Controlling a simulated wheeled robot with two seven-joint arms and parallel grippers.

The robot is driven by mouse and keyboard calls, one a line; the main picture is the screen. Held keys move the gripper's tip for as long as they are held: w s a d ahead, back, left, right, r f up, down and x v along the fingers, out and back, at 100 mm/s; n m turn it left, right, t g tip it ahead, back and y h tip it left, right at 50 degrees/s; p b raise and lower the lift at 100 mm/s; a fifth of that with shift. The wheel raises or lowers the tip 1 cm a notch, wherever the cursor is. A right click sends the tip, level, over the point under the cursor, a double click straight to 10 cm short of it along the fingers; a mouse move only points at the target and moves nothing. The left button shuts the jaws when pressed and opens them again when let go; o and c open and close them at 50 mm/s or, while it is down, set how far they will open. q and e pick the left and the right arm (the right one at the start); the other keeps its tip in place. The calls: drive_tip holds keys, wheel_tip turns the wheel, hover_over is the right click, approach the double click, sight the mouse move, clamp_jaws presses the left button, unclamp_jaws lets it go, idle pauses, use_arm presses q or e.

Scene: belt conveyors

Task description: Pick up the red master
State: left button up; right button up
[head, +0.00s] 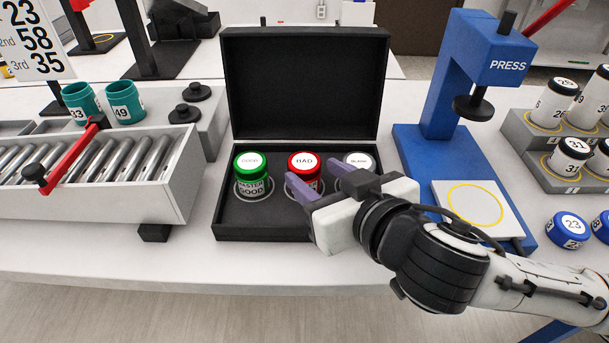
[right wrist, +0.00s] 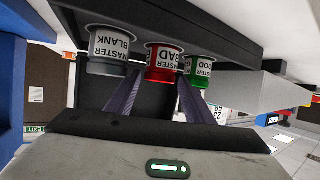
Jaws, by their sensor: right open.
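The red master (head: 304,163) stands upright in the middle place of the open black case (head: 228,219), its white top facing up. The green master (head: 250,170) is to its left and the white-topped blank master (head: 358,161) to its right. My right gripper (head: 315,179) is open, its purple fingers pointing at the red master from the front right. One finger partly hides the red master's lower part. In the right wrist view the red master (right wrist: 163,62) shows ahead, between the two spread fingers; I cannot tell whether they touch it. My left gripper is not in view.
The blue press (head: 440,110) stands right of the case. The roller conveyor (head: 95,175) with a red bar (head: 72,152) is on the left. The case's raised lid (head: 305,85) stands behind the masters. White table shows in front of the case.

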sight(312, 173)
drive_tip(key=x, duration=0.5)
drive_tip(key=shift+f, duration=0.1)
drive_tip(key=c, duration=0.9)
